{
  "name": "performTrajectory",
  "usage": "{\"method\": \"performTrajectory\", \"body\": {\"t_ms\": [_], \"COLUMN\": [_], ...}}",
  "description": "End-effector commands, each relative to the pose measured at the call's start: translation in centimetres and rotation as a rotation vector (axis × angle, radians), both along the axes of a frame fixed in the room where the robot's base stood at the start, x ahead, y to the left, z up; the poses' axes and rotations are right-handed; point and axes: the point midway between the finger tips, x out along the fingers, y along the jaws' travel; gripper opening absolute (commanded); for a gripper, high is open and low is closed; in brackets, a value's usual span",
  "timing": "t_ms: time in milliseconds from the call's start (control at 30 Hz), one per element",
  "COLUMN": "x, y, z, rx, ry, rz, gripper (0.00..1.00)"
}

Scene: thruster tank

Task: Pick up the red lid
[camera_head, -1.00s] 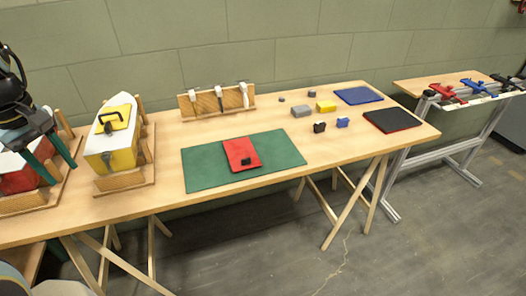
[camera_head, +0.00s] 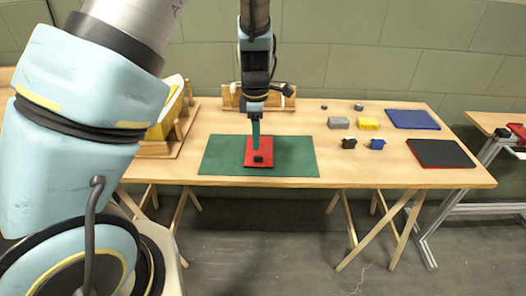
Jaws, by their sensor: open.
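The red lid (camera_head: 267,149) is a flat red plate with a small black block near its front edge. It lies flat on the green mat (camera_head: 297,156) at the middle of the wooden table. My gripper (camera_head: 256,142) points straight down over the lid's back half. Its teal fingers line up one behind the other in this view and hide a strip of the lid. The jaws are open and hold nothing. I cannot tell whether the fingertips touch the lid.
Small grey, yellow (camera_head: 368,123), black and blue (camera_head: 377,144) blocks stand to the right. A blue plate (camera_head: 412,119) and a dark plate (camera_head: 440,153) lie farther right. Behind my gripper is a wooden rack (camera_head: 230,98). A yellow-and-white body on a wooden stand (camera_head: 157,148) is at left.

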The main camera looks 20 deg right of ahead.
Motion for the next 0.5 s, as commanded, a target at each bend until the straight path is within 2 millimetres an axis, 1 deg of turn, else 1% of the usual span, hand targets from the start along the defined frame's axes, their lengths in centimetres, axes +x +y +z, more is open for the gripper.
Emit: {"method": "performTrajectory", "body": {"t_ms": [100,267,500], "x": [0.0,0.0,-0.1], "y": [0.1,-0.1,-0.5], "z": [-1.1,-2.0,-5.3], "rx": [0.0,0.002,0.002], "ry": [0.001,0.001,0.001], "rz": [0.0,0.0,0.0], "gripper": [0.46,0.46,0.46]}}
